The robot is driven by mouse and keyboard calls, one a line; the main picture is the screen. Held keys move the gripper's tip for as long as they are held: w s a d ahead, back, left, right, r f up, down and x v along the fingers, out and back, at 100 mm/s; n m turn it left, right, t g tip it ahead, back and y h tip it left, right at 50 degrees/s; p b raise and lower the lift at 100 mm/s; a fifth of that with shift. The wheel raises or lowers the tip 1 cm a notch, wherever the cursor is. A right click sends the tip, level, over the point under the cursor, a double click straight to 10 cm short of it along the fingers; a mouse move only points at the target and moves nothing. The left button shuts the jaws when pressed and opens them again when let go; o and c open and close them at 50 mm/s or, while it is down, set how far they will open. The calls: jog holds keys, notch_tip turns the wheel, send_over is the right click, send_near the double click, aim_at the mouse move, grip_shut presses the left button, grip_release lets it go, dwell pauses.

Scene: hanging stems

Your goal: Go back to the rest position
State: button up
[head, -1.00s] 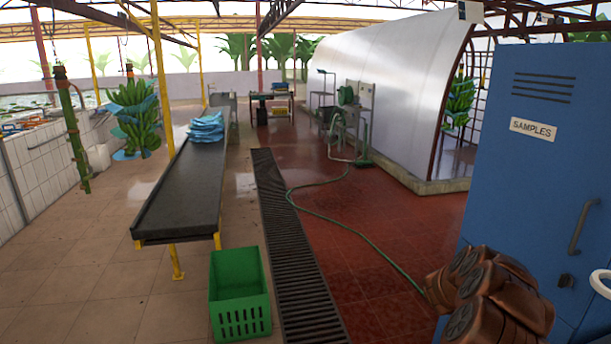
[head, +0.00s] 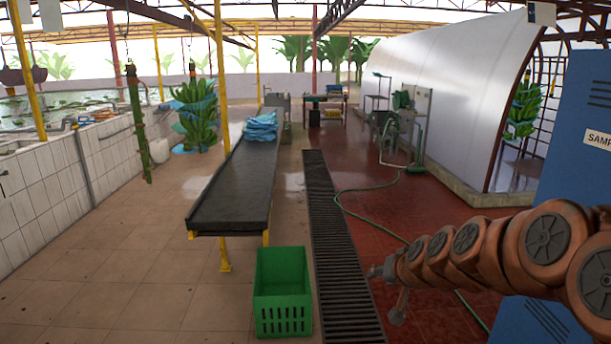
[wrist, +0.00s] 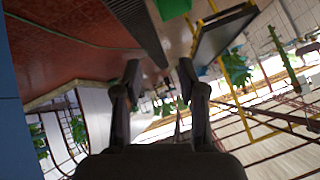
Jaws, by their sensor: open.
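My copper-coloured arm reaches in from the right edge of the head view, in front of the blue cabinet. My gripper (head: 388,288) is at the arm's left end, above the floor near the drain grate. In the wrist view my gripper (wrist: 158,75) shows two dark fingers well apart with nothing between them. The wrist view is turned nearly upside down, with the red floor at its top.
A blue cabinet (head: 585,200) stands close on the right. A green crate (head: 283,318) sits left of the drain grate (head: 335,250), before a dark conveyor table (head: 235,185). A green hose (head: 365,226) crosses the red floor. Hanging stems (head: 138,125) are at left.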

jog(key=s+a+f+n+g, duration=0.1)
jog(key=s+a+n+g, duration=0.15)
jog(key=s, duration=1.05)
jog(key=s+a+f+n+g, duration=0.15)
jog(key=s+g, duration=0.25)
jog(key=s, duration=0.9)
jog(key=s+d+g+h, duration=0.1)
jog(key=s+d+g, duration=0.1)
jog(key=s, duration=0.5)
jog(key=s+d+f+m+g+h, duration=0.1)
jog(key=s+d+g, duration=0.1)
jog(key=s, duration=0.6)
jog(key=shift+s, duration=0.25)
